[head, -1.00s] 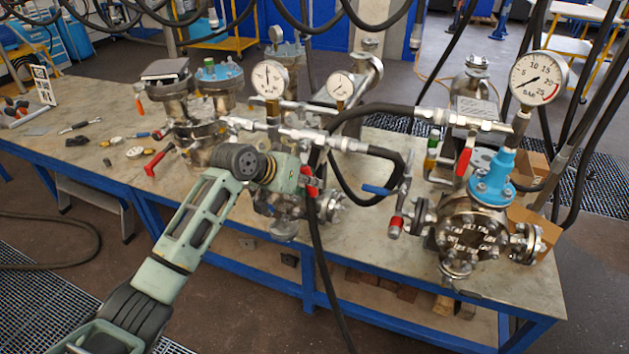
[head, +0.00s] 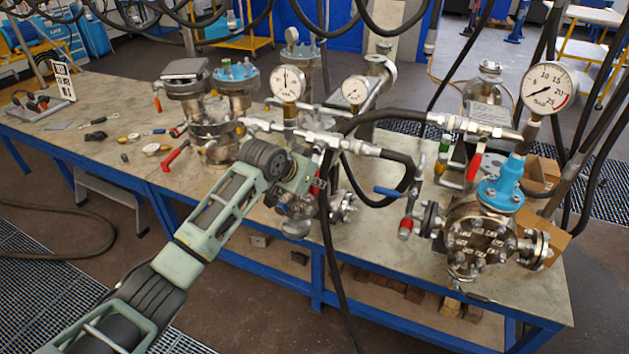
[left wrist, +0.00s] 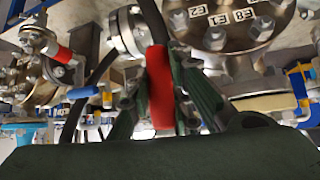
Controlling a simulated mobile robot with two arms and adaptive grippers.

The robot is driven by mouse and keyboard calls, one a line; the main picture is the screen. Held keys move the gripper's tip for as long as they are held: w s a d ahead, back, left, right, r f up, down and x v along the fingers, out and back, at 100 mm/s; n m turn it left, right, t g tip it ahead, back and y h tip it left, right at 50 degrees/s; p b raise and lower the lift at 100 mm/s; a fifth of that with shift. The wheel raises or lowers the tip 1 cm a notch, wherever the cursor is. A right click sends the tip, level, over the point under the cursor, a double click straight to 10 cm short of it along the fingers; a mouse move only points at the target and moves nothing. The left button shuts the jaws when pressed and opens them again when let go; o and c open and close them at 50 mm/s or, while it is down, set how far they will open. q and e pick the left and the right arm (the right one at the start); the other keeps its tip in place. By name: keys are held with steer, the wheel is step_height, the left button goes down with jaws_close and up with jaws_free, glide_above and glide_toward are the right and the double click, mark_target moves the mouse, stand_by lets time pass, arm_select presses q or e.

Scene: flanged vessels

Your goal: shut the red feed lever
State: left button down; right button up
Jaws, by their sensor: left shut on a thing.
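A red lever (left wrist: 160,88) stands upright in the left wrist view, between the two dark green fingers of my left gripper (left wrist: 158,95). The fingers are shut on it. In the head view my left gripper (head: 312,184) is at the middle vessel, and only a sliver of red shows beside it. The gripper hides most of this lever and its valve. Labels do not show which lever is the feed lever. My right gripper is not in view.
Other red levers are at the left vessel (head: 176,156) and by the right vessel (head: 474,166). A blue-handled valve (head: 386,191) and black hoses (head: 333,270) are right of my gripper. Pressure gauges (head: 288,83) rise behind it.

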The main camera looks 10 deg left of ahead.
arm_select(q)
steer(key=c, duration=1.6)
jaws_free()
steer(key=shift+a+f, duration=0.1)
steer(key=shift+a, duration=0.1)
steer(key=shift+o, duration=0.2)
steer(key=shift+d, duration=0.1)
steer(key=shift+s+r, duration=0.1)
steer(key=shift+r, duration=0.1)
steer(key=v, duration=1.1)
steer(key=shift+s+a+r, duration=0.2)
steer(key=shift+a, duration=0.1)
